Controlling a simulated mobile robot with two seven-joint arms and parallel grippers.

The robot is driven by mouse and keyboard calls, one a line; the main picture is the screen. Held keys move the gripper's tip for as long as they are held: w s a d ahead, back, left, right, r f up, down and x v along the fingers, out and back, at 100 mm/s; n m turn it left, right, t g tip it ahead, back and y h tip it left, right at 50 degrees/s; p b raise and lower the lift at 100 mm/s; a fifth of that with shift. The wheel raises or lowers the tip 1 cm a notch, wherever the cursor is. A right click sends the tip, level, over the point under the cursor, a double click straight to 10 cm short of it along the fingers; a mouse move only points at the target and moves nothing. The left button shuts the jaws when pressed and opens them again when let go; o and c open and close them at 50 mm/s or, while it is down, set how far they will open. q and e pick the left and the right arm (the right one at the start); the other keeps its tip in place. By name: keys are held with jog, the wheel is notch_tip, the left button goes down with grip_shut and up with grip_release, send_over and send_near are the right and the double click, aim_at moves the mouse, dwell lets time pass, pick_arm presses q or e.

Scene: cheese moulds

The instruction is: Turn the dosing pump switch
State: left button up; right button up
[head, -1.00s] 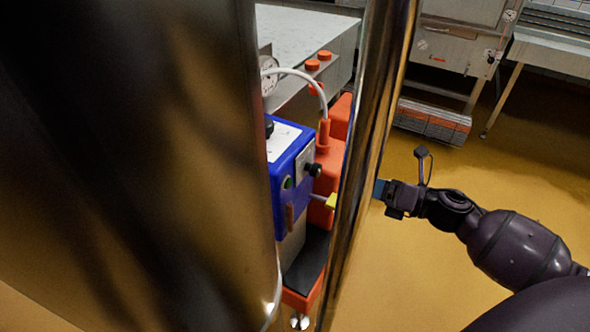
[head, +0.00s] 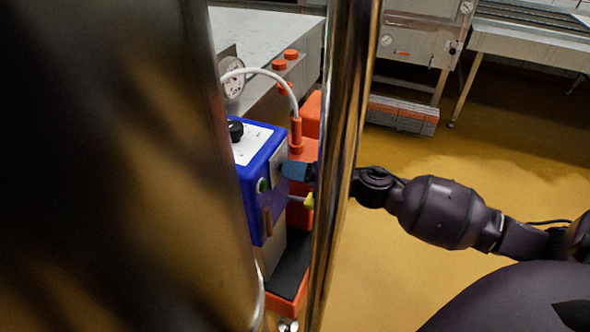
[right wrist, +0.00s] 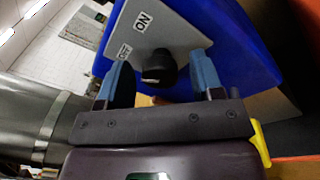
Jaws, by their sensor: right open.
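The dosing pump (head: 258,190) is a blue box with a white top, partly hidden behind shiny metal in the head view. Its switch (right wrist: 158,68) is a black knob on a grey plate marked "ON" and a second, small label in the right wrist view. My right gripper (head: 290,170) reaches past the metal post to the pump's face. In the right wrist view the gripper (right wrist: 165,82) is open, with one blue fingertip on each side of the knob. Contact with the knob cannot be told. In the head view the fingers hide the knob. My left gripper is not in view.
A large shiny metal cylinder (head: 110,170) fills the left, and a vertical metal post (head: 340,150) stands in front of my right wrist. A yellow-tipped fitting (head: 309,201), a white hose (head: 270,73) and an orange body (head: 302,150) are close to the pump.

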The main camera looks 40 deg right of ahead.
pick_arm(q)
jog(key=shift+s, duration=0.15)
pick_arm(e)
jog(key=c, duration=0.9)
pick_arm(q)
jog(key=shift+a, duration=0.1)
pick_arm(e)
jog(key=shift+r, duration=0.1)
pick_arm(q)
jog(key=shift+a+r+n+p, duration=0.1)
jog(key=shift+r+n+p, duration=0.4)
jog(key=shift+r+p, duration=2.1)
pick_arm(e)
jog(key=shift+m+t+p, duration=0.6)
jog(key=shift+m+p, duration=0.05)
jog(key=shift+m, duration=5.55)
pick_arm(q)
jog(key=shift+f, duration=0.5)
pick_arm(e)
jog(key=shift+f, duration=0.2)
